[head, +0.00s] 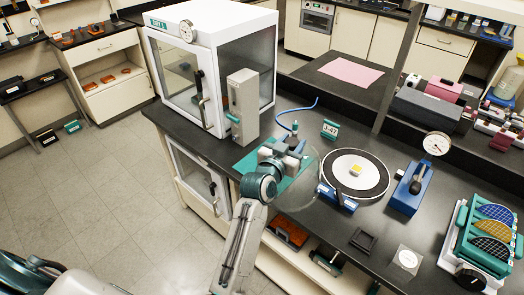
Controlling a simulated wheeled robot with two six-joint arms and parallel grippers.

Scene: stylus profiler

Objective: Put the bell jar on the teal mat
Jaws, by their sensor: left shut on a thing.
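The bell jar (303,193) is a clear, faint dome on the near side of the black bench. My left gripper (292,153) is shut on it at its top; the fingers hide the part they grip. The teal mat (247,162) lies flat on the bench in front of the white cabinet. My gripper and wrist cover part of the mat. The jar overlaps the mat's right part in the picture and reaches past it toward the bench edge. I cannot tell whether the jar touches the mat. My right gripper is not in view.
A white glass-fronted cabinet (235,30) and a grey upright column (243,105) stand behind the mat. A blue hose (285,112) runs close behind my gripper. A white disc stage (369,170) is to the right, with a blue-based instrument (407,194) beyond it.

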